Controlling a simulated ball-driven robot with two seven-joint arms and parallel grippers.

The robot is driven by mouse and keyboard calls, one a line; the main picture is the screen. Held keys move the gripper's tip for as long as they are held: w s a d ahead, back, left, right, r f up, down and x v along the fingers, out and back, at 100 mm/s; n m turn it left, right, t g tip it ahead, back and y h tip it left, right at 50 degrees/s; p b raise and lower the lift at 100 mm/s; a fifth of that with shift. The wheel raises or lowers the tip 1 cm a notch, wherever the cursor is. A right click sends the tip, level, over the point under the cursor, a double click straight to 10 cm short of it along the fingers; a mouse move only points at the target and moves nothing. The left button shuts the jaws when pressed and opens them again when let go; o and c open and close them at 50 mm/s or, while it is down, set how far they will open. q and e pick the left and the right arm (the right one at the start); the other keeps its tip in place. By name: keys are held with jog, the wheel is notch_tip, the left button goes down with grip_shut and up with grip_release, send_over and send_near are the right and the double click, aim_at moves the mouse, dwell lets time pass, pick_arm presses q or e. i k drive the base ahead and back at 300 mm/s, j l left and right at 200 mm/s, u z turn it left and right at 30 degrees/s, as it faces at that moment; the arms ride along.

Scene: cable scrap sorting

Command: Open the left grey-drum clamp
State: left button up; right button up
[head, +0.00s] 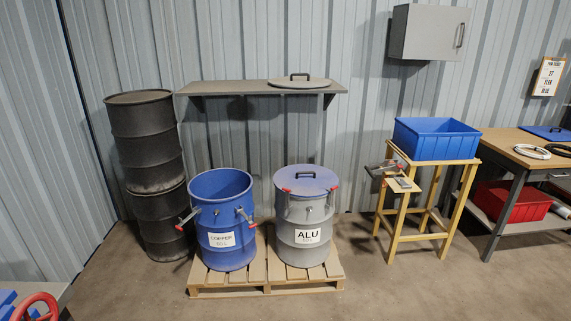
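The grey drum (305,250), labelled ALU, stands on the right part of a wooden pallet (266,290). A grey lid (306,178) with a black handle lies on its top. The left grey-drum clamp (287,202) stands upright against the drum's wall, its red end at the lid's rim. The right grey-drum clamp (332,199) stands upright in the same way. Both look closed. Neither of my grippers is in view.
An open blue drum (228,255), labelled COPPER, stands close on the left, its clamp levers (186,221) sticking outward. Dark stacked drums (150,150) are behind it. A shelf (235,88) with another lid (299,82) hangs above. A yellow stand (446,200) holds a blue bin (436,140).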

aim_at(288, 192)
jog(key=i+l+z, duration=0.15)
jog(key=i, duration=0.45)
jog(key=i+z, duration=0.15)
jog(key=i, duration=0.45)
